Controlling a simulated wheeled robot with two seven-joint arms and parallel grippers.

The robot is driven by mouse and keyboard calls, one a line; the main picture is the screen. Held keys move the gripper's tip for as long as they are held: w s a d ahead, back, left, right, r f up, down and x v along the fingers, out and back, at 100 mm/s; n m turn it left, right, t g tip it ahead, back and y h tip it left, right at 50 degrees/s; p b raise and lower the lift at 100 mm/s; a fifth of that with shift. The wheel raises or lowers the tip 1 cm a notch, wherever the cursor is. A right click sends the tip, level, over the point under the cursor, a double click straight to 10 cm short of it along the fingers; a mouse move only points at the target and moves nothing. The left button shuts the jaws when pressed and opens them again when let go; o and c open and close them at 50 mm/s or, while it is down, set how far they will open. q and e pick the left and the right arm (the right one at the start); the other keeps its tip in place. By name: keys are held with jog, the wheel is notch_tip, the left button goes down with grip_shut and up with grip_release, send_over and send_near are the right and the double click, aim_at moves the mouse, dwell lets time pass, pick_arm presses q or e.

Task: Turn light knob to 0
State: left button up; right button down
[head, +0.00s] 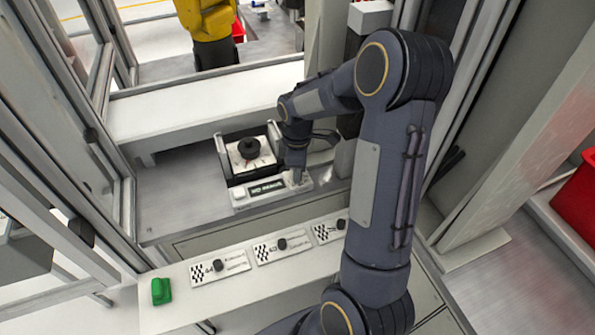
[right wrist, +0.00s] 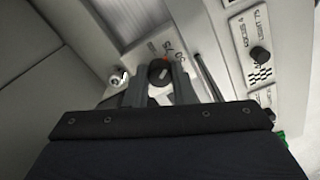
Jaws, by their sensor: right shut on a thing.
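In the right wrist view, a round black knob (right wrist: 159,72) with a small orange-red mark sits on a white panel printed with numbers that look like 50 and 75. My right gripper (right wrist: 160,82) has one finger on each side of it and is shut on it. In the head view my right gripper (head: 296,177) points down at the right end of a white control box, and the held knob is hidden there. My left gripper is not in view.
Left of the gripper stands a black-framed unit with a large black knob (head: 249,147). A small display (head: 267,187) is on the control box. A front ledge (head: 180,318) carries several checkered plates with small black knobs and a green block (head: 161,291).

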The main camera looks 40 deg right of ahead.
jog(key=m+b, duration=0.1)
jog(key=m, duration=0.4)
jog(key=shift+m, duration=0.3)
jog(key=m, duration=1)
jog(key=shift+r+m, duration=0.1)
jog(key=shift+m, duration=0.3)
jog(key=m, duration=0.5)
jog(key=shift+m+p, duration=0.3)
jog(key=shift+p, duration=0.1)
jog(key=shift+w, duration=0.1)
jog(key=c, duration=1.2)
grip_release()
jog(key=shift+c, duration=0.2)
